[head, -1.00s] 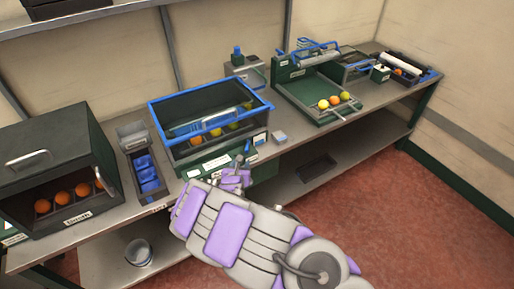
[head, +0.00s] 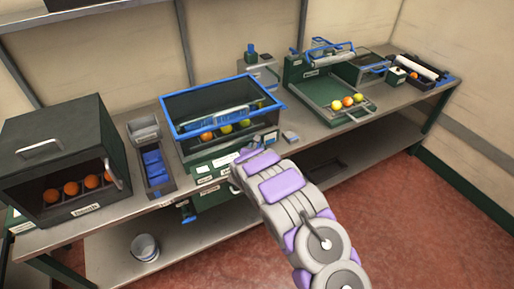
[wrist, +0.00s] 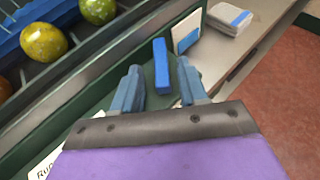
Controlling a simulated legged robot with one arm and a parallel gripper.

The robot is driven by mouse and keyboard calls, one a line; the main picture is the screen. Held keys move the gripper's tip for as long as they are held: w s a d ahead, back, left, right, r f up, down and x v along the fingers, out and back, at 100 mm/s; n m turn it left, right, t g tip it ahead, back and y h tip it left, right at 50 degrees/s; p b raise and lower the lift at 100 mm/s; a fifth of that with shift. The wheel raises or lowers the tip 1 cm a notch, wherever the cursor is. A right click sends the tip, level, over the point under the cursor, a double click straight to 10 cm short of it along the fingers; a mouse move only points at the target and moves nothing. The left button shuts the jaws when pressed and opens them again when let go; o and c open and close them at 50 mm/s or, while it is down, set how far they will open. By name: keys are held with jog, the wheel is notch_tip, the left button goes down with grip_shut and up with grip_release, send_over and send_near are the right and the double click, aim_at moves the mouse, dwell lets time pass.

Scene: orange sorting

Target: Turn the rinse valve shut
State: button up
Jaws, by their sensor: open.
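A blue bar-shaped handle (wrist: 161,66), likely the rinse valve's, stands out from the dark green front panel (wrist: 118,106) in the wrist view. My gripper (wrist: 158,82) is open, with one grey-blue finger on each side of the handle and visible gaps between. In the head view my gripper (head: 243,158) is at the front of the blue-rimmed wash tank (head: 272,101), and my arm hides the handle there. Whether the valve is open or shut cannot be told.
The tank holds oranges and yellow-green fruit (wrist: 44,42). Right of the handle are a white-and-blue card (wrist: 185,36) and a pale block (wrist: 229,17). A dark box of oranges (head: 68,140) stands at left, a fruit tray (head: 328,98) at right. Red floor is clear in front.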

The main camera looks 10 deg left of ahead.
jog(key=shift+x, duration=0.95)
jog(key=shift+d, duration=0.1)
grip_shut()
